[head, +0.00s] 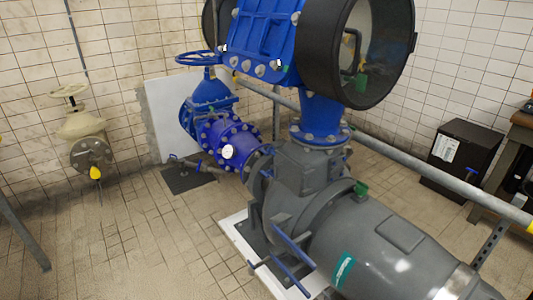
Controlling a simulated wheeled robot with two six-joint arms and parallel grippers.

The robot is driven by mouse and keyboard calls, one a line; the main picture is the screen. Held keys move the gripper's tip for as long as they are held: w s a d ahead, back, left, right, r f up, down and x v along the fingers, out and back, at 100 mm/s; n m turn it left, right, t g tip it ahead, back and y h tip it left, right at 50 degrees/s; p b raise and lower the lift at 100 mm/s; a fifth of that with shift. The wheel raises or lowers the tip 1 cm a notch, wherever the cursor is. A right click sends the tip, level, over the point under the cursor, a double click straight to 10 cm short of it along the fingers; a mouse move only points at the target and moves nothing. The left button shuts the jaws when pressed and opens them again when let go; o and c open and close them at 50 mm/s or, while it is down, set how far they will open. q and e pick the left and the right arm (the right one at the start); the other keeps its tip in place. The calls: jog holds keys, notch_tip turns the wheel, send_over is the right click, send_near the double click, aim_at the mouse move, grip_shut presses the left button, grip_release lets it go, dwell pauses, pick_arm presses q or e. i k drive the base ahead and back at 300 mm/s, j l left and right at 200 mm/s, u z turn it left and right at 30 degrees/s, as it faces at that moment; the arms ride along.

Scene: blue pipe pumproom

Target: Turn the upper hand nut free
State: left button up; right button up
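Neither of my grippers is in view. I cannot make out for certain which part is the upper hand nut. A blue housing (264,38) with several silver bolts (260,69) along its lower edge stands high in the middle. A wide black ring (318,55) is at its right end. Below it, a blue flanged neck (320,118) meets the grey pump body (340,222). A blue handwheel (198,58) tops a blue valve (209,92) to the left. Two blue bars (293,246) show low beside the pump.
A beige valve (80,125) with its own handwheel is at the left wall. A grey rail (430,174) runs behind the pump to the right. A black box (460,162) and a brown table (510,165) stand at the right. Tiled floor (130,240) is clear at left front.

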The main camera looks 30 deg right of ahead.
aim_at(271, 149)
jog(key=i+j+z, duration=0.3)
jog(key=i+j, duration=0.2)
jog(key=i, duration=0.15)
jog(key=i+j+z, duration=0.35)
jog(key=i+j, duration=0.2)
